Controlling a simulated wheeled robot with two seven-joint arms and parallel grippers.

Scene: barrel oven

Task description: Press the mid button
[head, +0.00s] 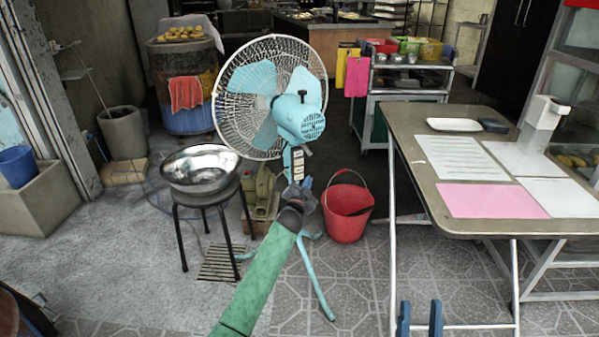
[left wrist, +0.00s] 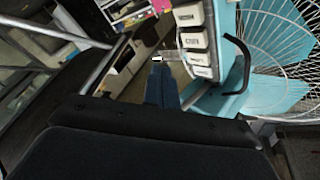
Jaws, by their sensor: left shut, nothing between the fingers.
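A light-blue fan (head: 300,115) with a white wire cage stands on its stand, its back toward me. A column of several white labelled buttons (head: 297,163) sits on its neck. In the left wrist view the buttons run down the upper middle, with a middle one (left wrist: 194,40) beside the fan's blue body. My left gripper (head: 306,184) is at the neck, just below the buttons. Its blue fingers (left wrist: 159,68) are shut and empty, their tips left of the lower buttons with a visible sideways gap. My right gripper (head: 420,318) is open and empty at the bottom edge.
A metal bowl (head: 200,168) on a black stool stands left of the fan. A red bucket (head: 348,208) stands behind the stand, to the right. A table (head: 425,170) with paper sheets fills the right side.

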